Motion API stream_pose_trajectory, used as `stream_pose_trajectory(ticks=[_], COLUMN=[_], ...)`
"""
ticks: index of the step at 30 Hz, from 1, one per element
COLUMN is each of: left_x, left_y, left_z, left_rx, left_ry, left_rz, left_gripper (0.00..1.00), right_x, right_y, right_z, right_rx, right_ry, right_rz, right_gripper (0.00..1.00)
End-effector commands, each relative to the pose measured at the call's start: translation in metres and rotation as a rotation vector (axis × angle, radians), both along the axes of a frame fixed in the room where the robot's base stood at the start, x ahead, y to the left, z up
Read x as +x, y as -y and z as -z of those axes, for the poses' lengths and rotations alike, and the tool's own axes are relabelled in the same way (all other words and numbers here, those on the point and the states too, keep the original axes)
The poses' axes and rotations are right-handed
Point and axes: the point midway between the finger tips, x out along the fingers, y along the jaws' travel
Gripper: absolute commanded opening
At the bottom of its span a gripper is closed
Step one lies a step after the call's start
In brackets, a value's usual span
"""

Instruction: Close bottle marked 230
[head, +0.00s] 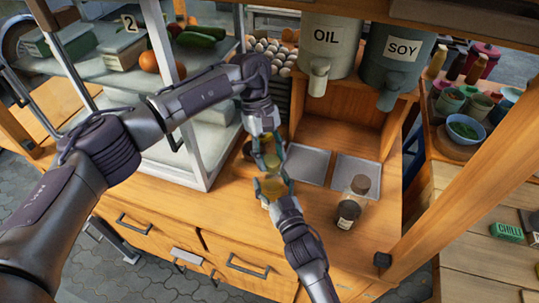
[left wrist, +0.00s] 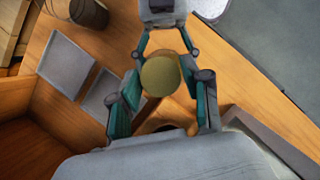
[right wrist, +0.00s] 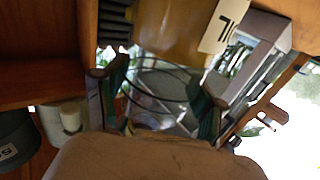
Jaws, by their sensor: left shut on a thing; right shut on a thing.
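My left gripper (head: 268,152) is shut on a round olive-coloured piece, seemingly a lid (head: 268,163); in the left wrist view this disc (left wrist: 160,76) lies between the fingertips. My right gripper (head: 272,182) comes from below and is shut on an amber bottle (head: 270,193), just in front of the left gripper. In the right wrist view the amber bottle (right wrist: 172,28) looms close, with a white label (right wrist: 226,28) cut off by the frame edge. I cannot read its full number, nor tell whether lid and bottle touch.
A capped bottle (head: 350,203) with a white label stands on the wooden counter to the right. Two grey square plates (head: 308,163) lie behind. OIL (head: 331,45) and SOY (head: 397,55) dispensers hang above. A glazed display case (head: 203,150) stands left, close to my left arm.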

Motion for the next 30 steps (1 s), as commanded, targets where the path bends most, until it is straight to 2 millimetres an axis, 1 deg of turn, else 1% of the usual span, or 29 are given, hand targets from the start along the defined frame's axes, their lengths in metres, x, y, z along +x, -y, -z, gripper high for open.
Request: stream_pose_trajectory(ticks=[1, 8, 12, 16, 18, 21, 29, 30], left_x=[0.0011, 0.0008, 0.0005, 0.0003, 0.0004, 0.0004, 0.0005, 0.0005], left_y=[0.0020, 0.0043, 0.0048, 0.0049, 0.0050, 0.0047, 0.0045, 0.0045], left_z=[-0.0006, -0.0007, -0.0007, -0.0004, -0.0005, -0.0001, 0.0001, 0.0001], left_rx=[0.004, 0.003, 0.005, 0.003, 0.002, 0.001, -0.002, -0.001], left_ry=[0.002, 0.000, -0.001, 0.000, 0.000, -0.002, -0.002, -0.002], left_rz=[0.096, 0.602, 0.923, 1.169, 1.256, 1.319, 1.327, 1.326], left_gripper=[0.36, 0.36, 0.36, 0.36, 0.36, 0.36, 0.36, 0.49], right_x=[0.0001, 0.0001, 0.0000, -0.0001, -0.0001, -0.0001, -0.0001, -0.0001], right_y=[-0.0001, -0.0001, -0.0001, -0.0002, -0.0002, -0.0002, -0.0002, -0.0002], right_z=[-0.0007, -0.0005, -0.0005, -0.0004, -0.0004, -0.0004, -0.0004, -0.0004], right_rx=[0.000, -0.001, -0.001, -0.001, 0.000, 0.000, 0.000, 0.000], right_ry=[0.002, 0.001, 0.001, 0.001, 0.001, 0.001, 0.001, 0.001], right_rz=[0.000, -0.001, -0.001, -0.001, -0.001, -0.001, -0.001, -0.001], right_gripper=[0.00, 0.00, 0.00, 0.00, 0.00, 0.00, 0.00, 0.00])
